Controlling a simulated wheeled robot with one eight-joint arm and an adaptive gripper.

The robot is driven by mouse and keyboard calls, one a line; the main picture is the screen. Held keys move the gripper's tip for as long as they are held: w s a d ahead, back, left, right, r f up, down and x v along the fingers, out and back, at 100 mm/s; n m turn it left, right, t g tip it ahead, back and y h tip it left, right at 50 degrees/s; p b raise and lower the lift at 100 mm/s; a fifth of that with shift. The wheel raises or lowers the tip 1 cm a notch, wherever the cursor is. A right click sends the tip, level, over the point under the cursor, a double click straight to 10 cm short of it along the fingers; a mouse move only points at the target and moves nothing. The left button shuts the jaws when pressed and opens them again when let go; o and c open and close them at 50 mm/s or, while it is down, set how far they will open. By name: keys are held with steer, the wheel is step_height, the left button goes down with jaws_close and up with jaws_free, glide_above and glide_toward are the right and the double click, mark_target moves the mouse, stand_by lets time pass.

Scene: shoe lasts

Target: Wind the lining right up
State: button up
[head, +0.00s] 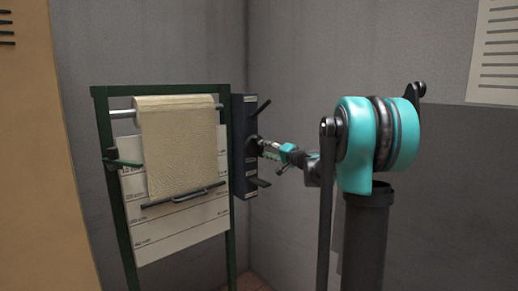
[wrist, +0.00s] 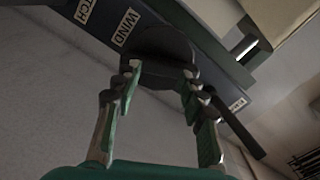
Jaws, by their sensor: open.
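The lining (head: 180,150) is a pale yellow sheet hanging from a roller (head: 123,114) at the top of a green frame. Its lower end has a dark bar (head: 183,198) with a handle, low in front of a white marked board. A dark control box (head: 243,150) stands at the frame's right side. In the wrist view the box (wrist: 208,58) carries a label reading WIND (wrist: 126,27). My gripper (head: 268,150) is at the box's face. In the wrist view my gripper (wrist: 160,74) is open, its fingers either side of a dark rounded knob (wrist: 165,45); contact is unclear.
A dark lever (head: 262,106) juts from the box above my gripper, and a dark piece (head: 258,182) juts out below. Grey walls stand close behind; a tan panel (head: 40,170) is at far left.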

mark_target(261, 148)
steer(key=n, duration=0.8)
steer(key=shift+n, duration=0.3)
steer(key=n, duration=0.4)
steer(key=shift+n, duration=0.4)
steer(key=n, duration=0.4)
steer(key=shift+n, duration=0.3)
steer(key=shift+x, duration=1.1)
steer(key=shift+w+a, duration=0.4)
steer(key=shift+w, duration=0.15)
stand_by(0.3)
steer(key=shift+s+d, duration=0.2)
steer(key=shift+s, duration=0.05)
steer(key=shift+c, duration=0.2)
